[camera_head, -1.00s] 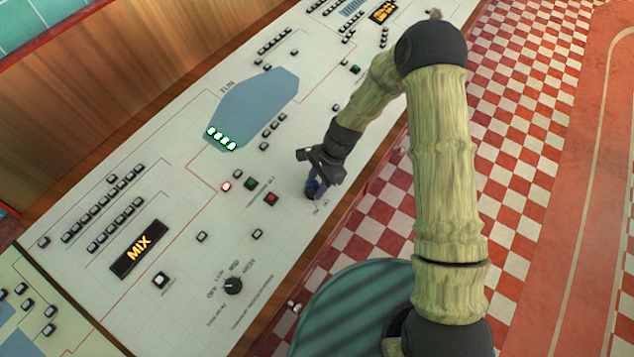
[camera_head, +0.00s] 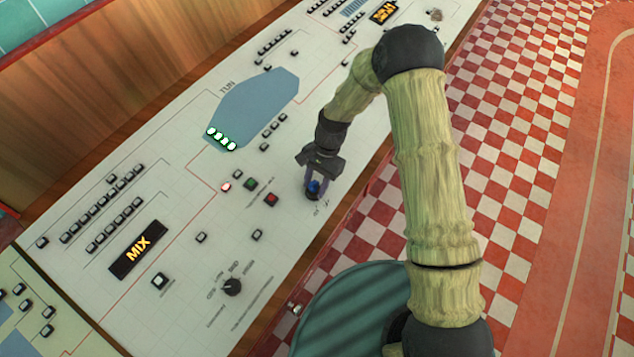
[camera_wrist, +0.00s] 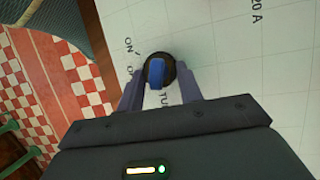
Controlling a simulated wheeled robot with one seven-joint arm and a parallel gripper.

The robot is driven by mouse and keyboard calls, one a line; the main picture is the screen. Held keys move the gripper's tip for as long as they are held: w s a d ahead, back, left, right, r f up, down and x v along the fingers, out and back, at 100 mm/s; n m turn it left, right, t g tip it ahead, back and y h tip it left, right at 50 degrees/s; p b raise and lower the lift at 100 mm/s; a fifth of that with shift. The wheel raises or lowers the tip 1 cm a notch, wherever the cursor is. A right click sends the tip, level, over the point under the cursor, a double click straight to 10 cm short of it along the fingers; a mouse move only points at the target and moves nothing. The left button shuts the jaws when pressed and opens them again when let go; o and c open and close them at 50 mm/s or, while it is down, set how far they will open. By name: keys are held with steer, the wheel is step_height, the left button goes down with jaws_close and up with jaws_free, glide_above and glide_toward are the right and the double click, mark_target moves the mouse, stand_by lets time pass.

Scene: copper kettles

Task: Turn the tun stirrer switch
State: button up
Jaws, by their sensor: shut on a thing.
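The tun stirrer switch is a dark round knob with a blue bar handle. It shows in the head view (camera_head: 313,187) near the right edge of the white panel, and large in the wrist view (camera_wrist: 157,73). My gripper (camera_head: 312,184) reaches down over it, its fingers on either side of the blue handle. My gripper in the wrist view (camera_wrist: 160,80) is shut on the switch. The "ON" label and part of a second label, starting with "O", show left of the knob in the wrist view; one finger partly hides the second.
The panel (camera_head: 205,265) carries a red button (camera_head: 271,199), a green button (camera_head: 250,184), a black rotary knob (camera_head: 232,287) and a lit "MIX" display (camera_head: 139,249). A wooden edge borders the panel. The red-and-white checked floor (camera_head: 530,110) lies to the right.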

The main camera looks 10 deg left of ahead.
steer(key=shift+a+n+h, duration=0.2)
steer(key=shift+n+h, duration=0.3)
steer(key=shift+n, duration=0.9)
steer(key=shift+n+b, duration=0.3)
steer(key=shift+n, duration=0.1)
steer(key=o, duration=1)
steer(key=shift+w+r, duration=0.1)
steer(key=shift+r, duration=0.05)
steer(key=a+b+v, duration=0.1)
steer(key=b+v, duration=0.1)
steer(key=v, duration=1.5)
steer(key=shift+w+d+b, duration=0.2)
steer(key=shift+d+b, duration=0.05)
steer(key=shift+b, duration=0.15)
